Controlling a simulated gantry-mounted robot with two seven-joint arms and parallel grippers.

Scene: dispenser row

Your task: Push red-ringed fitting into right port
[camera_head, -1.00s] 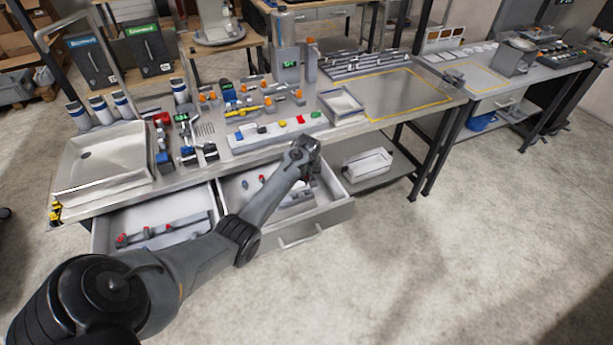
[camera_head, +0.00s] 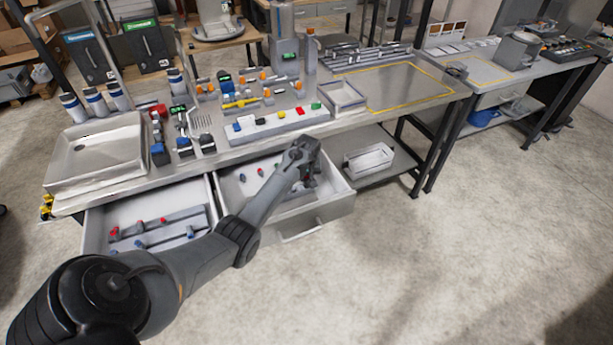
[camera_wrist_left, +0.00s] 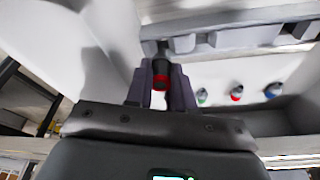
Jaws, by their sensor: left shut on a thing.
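The red-ringed fitting (camera_wrist_left: 161,75), dark with a bright red band, is held between the two fingers of my left gripper (camera_wrist_left: 162,88) in the left wrist view. Its far end meets or overlaps a grey bar with blocks (camera_wrist_left: 230,38); I cannot tell whether it is seated in a port. In the head view my left gripper (camera_head: 306,170) is low inside the open right drawer (camera_head: 338,205), and the arm and gripper hide much of the bar. My right gripper is not in view.
Green (camera_wrist_left: 202,96), red (camera_wrist_left: 237,93) and blue (camera_wrist_left: 272,91) fittings stand beside the bar. The open left drawer (camera_head: 95,230) holds bars with red and blue pieces. The bench top (camera_head: 225,155) above is crowded near its front edge.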

